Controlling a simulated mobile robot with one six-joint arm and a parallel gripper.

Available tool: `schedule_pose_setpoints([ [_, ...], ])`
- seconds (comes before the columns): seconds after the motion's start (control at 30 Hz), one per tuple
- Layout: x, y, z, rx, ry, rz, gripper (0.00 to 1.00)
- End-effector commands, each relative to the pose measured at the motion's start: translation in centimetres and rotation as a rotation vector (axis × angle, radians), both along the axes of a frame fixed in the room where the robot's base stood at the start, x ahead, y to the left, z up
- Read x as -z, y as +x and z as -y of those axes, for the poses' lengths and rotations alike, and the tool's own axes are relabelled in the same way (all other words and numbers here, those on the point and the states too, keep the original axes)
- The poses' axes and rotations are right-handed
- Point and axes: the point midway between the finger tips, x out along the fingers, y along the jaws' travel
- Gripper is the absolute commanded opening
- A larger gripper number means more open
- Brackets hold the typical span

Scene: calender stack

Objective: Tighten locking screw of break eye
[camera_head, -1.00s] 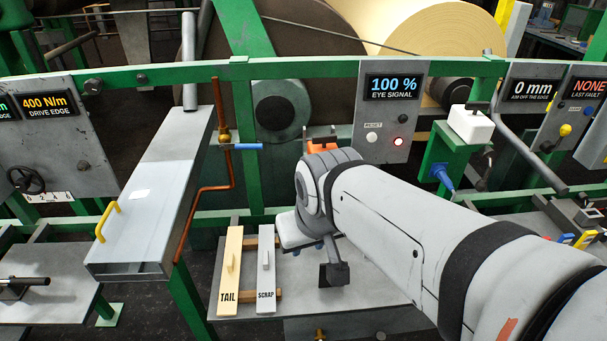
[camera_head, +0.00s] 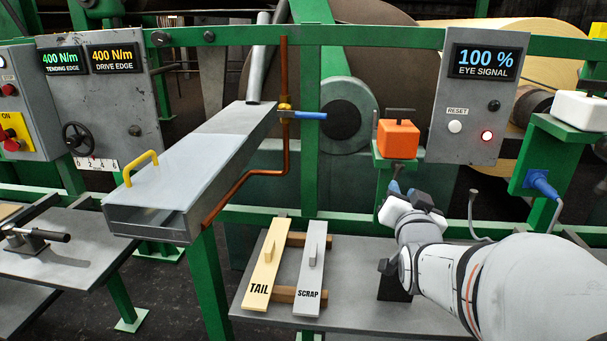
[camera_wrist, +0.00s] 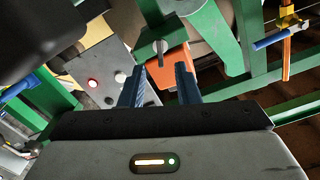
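The orange break eye box (camera_head: 398,139) with a black bar on top sits on a green bracket (camera_head: 395,163), left of the EYE SIGNAL panel (camera_head: 471,95), which reads 100 %. In the wrist view, the orange box (camera_wrist: 172,68) shows just past the fingers. A dark grey T-shaped screw (camera_wrist: 160,47) stands out at the green bracket there, probably the locking screw. My gripper (camera_head: 401,188) is below the bracket in the head view. Its blue fingers (camera_wrist: 160,76) are apart, with nothing gripped between them. Whether a fingertip touches anything is unclear.
A RESET button (camera_head: 455,127) and a lit red light (camera_head: 487,137) are on the panel. A white box (camera_head: 580,108) stands right on another green bracket. A copper pipe with a blue valve handle (camera_head: 310,116) is left. TAIL (camera_head: 267,265) and SCRAP (camera_head: 311,268) boards lie on the table below.

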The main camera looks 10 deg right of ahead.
Motion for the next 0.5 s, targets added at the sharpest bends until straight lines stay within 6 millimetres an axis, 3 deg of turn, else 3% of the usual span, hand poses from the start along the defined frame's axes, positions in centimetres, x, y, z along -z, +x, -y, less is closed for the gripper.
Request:
schedule_pose_setpoints([
  [0.17,-0.1,1.2,0.5,0.002,0.000,0.014,0.29],
  [0.5,-0.1,5.9,1.8,0.001,0.000,0.012,0.29],
])
